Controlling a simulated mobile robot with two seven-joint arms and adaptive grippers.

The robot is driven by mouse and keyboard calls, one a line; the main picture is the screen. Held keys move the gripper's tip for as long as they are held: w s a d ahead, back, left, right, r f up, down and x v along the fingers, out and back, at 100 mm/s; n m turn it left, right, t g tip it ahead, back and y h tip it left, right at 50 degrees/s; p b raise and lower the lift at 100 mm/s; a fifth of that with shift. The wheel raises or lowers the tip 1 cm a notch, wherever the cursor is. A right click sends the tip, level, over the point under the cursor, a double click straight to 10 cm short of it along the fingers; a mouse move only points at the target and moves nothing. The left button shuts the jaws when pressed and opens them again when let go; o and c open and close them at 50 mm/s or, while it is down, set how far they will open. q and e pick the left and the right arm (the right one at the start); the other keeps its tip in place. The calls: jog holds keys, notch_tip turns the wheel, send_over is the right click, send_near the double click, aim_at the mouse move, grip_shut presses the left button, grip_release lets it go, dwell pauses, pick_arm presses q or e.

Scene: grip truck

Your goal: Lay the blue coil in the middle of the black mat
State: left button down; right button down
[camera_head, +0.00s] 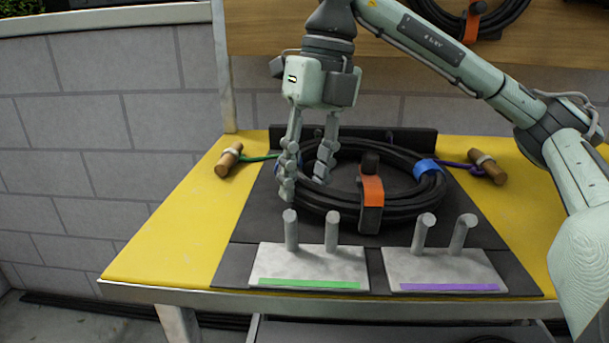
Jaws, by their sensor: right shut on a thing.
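A thick black cable coil (405,206) with blue tape bands (427,168) and an orange strap (371,190) lies flat on the black mat (247,225). My right gripper (305,182) points down at the coil's left side. It is shut on the coil, with one finger outside the ring and one inside. The fingers hide part of the coil's left side and a blue band there. Whether the coil touches the mat all round is hard to tell. My left gripper is not in view.
Two grey blocks with upright pegs stand at the front, one with a green stripe (313,283) and one with a purple stripe (449,287). Wooden handles with green cord (229,159) and purple cord (487,167) lie either side on the yellow table (165,245). Another coil (503,17) hangs behind.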

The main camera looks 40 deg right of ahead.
jog(key=c, duration=1)
grip_release()
jog(key=shift+d, duration=0.15)
notch_tip(320, 180, up, 12)
jog(key=d, duration=0.2)
jog(key=shift+s+f, duration=0.1)
